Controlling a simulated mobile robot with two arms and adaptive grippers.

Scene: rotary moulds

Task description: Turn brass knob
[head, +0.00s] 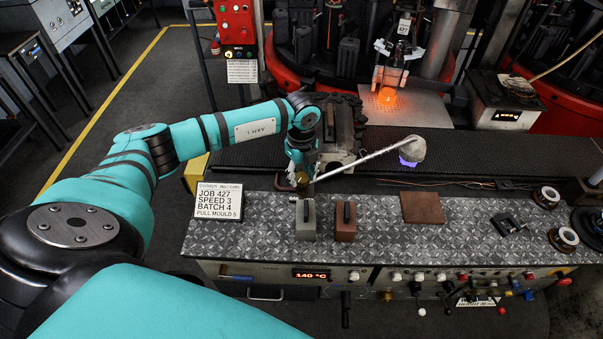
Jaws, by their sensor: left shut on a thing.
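My left gripper (302,178) reaches over the back edge of the patterned metal bench. It is shut at the near end of a long pale rod (355,162), whose far end carries a rounded grey ladle head (411,149). The fingers are small and partly hidden by the wrist. Small knobs line the bench's front panel. My left gripper is apart from both. My right gripper is not in view.
The bench top (460,235) bears a job sign (217,203), a grey block (306,220), a reddish block (345,222) and a brown plate (422,208). A dark conveyor (480,155) runs behind. A glowing orange mould (386,97) stands beyond it.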

